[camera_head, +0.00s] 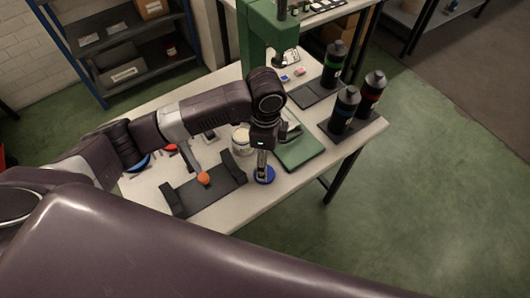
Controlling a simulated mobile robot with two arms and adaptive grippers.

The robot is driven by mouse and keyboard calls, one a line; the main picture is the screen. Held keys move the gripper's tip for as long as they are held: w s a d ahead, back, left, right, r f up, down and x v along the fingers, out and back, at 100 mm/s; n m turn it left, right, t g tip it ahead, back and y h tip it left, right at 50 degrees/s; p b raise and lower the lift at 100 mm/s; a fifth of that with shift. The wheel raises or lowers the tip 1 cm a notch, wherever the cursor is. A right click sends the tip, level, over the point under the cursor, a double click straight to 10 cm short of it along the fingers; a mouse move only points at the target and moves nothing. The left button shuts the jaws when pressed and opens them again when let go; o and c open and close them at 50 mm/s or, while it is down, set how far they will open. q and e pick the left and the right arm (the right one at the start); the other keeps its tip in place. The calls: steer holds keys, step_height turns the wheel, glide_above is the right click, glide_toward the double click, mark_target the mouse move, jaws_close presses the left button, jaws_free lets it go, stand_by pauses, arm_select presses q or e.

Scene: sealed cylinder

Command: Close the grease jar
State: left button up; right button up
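A white jar (241,140), perhaps the grease jar, stands upright on the table behind and left of my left gripper. My arm hides part of it, so I cannot tell whether it is open. My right gripper is not in view.
A black tray (232,170) with an orange knob (203,178) lies left of the gripper. A green tray (300,151) lies to the right. Several dark bottles (344,108) stand at the right. A green machine (262,40) stands behind. Another blue round thing (137,164) is partly hidden.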

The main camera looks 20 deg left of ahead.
arm_select(q)
steer(key=shift+w+a, duration=0.2)
steer(key=shift+w, duration=0.25)
steer(key=shift+r, duration=0.15)
steer(key=shift+s+d, duration=0.15)
steer(key=shift+s, duration=0.5)
steer(key=shift+w+f, duration=0.25)
steer(key=shift+f, duration=0.9)
steer(key=shift+s+f+p, duration=0.1)
steer(key=shift+f+p, duration=0.3)
steer(key=shift+p, duration=0.15)
step_height(320, 180, down, 4)
steer(key=shift+f+p, duration=0.1)
steer(key=shift+p, duration=0.45)
steer(key=shift+f, duration=0.1)
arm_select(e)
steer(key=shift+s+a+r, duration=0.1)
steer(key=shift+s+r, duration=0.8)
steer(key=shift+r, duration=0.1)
